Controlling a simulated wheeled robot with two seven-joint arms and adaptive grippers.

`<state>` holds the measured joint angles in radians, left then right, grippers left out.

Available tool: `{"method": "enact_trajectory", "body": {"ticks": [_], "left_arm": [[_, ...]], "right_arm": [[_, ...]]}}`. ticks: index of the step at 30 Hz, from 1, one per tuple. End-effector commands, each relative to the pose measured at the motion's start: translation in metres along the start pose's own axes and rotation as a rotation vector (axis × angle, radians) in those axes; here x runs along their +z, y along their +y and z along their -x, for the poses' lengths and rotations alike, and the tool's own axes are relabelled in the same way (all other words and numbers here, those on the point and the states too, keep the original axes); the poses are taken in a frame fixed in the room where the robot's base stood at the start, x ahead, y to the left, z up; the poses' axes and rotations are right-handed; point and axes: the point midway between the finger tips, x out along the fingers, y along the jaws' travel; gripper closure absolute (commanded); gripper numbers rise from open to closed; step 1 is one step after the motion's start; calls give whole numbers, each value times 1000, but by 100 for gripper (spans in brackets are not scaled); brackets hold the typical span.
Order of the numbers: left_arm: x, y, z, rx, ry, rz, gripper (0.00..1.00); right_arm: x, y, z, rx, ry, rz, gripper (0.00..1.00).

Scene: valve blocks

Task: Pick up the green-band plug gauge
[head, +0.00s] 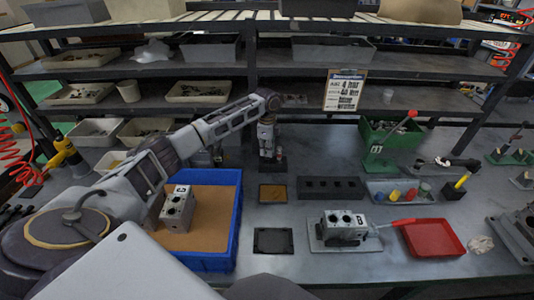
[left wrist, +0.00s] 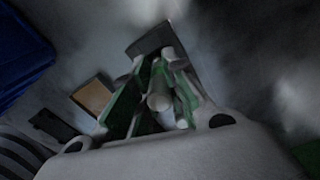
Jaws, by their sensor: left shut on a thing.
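My left gripper (head: 267,150) points down at the back middle of the bench, over a small dark block (head: 273,165). In the left wrist view, the left gripper (left wrist: 162,88) is shut on a pale grey cylinder (left wrist: 159,101), which I take to be the plug gauge. Green shows beside it between the fingers, but blur hides whether this is its band. The dark block (left wrist: 150,39) lies just beyond the fingertips. I cannot tell whether the gauge still sits in it. My right gripper is not in view.
A blue bin (head: 237,215) holds a valve block (head: 177,207). A small brown-floored tray (head: 272,193), a black holed rack (head: 330,188) and a black plate (head: 273,240) lie nearby. Another valve block (head: 343,224), a red tray (head: 433,238) and a green bin (head: 391,138) stand right.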

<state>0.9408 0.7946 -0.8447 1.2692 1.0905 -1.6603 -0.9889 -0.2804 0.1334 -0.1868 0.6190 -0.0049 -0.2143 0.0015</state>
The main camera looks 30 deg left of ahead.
Motion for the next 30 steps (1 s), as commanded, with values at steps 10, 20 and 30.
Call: {"method": "enact_trajectory", "body": {"ticks": [10,20,30], "left_arm": [[-1,-1,52,-3,1,-1,100],[0,0,81,-1,1,0,100],[0,0,82,0,0,0,100]], "right_arm": [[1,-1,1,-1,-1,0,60],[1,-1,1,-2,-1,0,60],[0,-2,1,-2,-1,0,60]]}}
